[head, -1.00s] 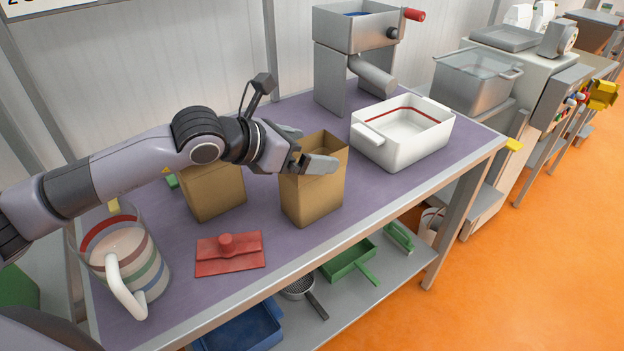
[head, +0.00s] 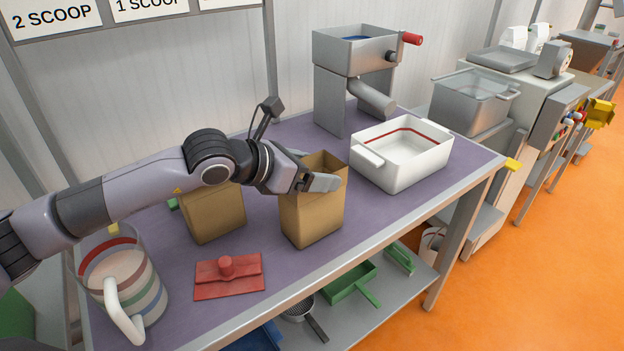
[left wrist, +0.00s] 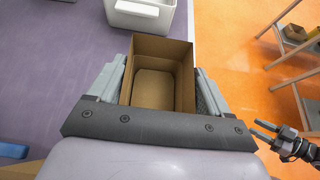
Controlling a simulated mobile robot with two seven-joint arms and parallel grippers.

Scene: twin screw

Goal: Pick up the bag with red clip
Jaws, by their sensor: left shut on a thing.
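An open brown paper bag (head: 312,220) stands upright on the purple table in the head view; it shows no clip. My left gripper (head: 308,170) is shut on it near its rim, one finger on each side. In the left wrist view the fingers flank the bag's open top (left wrist: 158,90); its inside looks empty. A red flat piece with a round knob (head: 229,275), perhaps the red clip, lies on the table to the left, apart from the bag. My right gripper (left wrist: 262,132) shows small at the right edge of the left wrist view, its fingers apart and empty.
A second brown bag (head: 215,212) stands behind the red piece, partly hidden by my arm. A striped jug (head: 152,290) stands at the front left. A white tub (head: 400,165) is close at the right, and a metal dispenser (head: 345,90) stands behind.

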